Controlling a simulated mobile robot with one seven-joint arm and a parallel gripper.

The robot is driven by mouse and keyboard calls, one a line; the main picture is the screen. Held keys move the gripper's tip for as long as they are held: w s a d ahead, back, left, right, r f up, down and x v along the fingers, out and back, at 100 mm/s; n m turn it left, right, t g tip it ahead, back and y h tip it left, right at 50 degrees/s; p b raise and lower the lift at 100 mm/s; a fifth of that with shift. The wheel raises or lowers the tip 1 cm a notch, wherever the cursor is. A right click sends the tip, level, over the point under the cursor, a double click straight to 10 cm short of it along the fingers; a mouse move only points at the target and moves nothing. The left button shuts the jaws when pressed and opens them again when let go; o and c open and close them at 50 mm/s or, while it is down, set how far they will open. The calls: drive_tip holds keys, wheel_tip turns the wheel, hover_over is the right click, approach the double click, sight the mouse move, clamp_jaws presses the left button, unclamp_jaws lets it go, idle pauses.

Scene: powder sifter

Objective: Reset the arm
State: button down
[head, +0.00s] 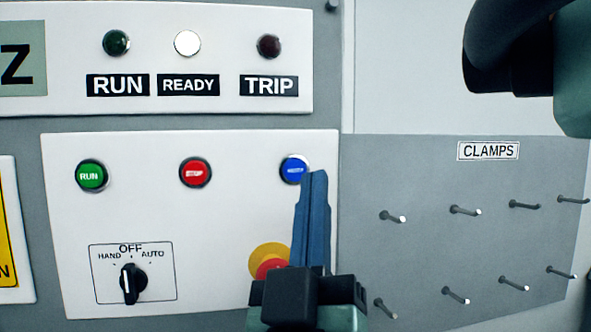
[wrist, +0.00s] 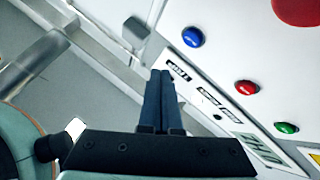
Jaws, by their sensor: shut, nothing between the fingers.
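My gripper (head: 316,178) is shut and empty, its blue fingers pressed together and pointing up in the head view. In that view the fingertips are just right of the blue button (head: 293,169) and overlap its lower right edge. In the wrist view the closed fingers (wrist: 160,76) stand apart from the blue button (wrist: 193,37), which is up and to their right. The fingers and wrist partly hide a red mushroom knob on a yellow ring (head: 268,262) in the head view.
The white panel also bears a green RUN button (head: 91,176), a red STOP button (head: 195,172) and a selector switch (head: 130,283). Above are the RUN, READY (head: 187,43) and TRIP lamps; READY looks white. Pegs (head: 465,210) stick out from the CLAMPS board at right.

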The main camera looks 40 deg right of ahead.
idle(0.5)
drive_tip(key=a+r+n+t+y, duration=0.2)
drive_tip(key=a+t+y, duration=0.1)
drive_tip(key=a+y, duration=0.3)
drive_tip(key=w+a+r+n+t+y, duration=0.1)
drive_tip(key=a+r+n+t+y, duration=0.1)
drive_tip(key=a+y, duration=0.5)
drive_tip(key=w+a+r+n+t+y+b, duration=0.1)
drive_tip(key=a+t+y, duration=0.4)
drive_tip(key=a, duration=0.7)
drive_tip(key=shift+a+r+n+y, duration=0.3)
drive_tip(key=shift+r+n+y, duration=0.3)
drive_tip(key=shift+y, duration=0.4)
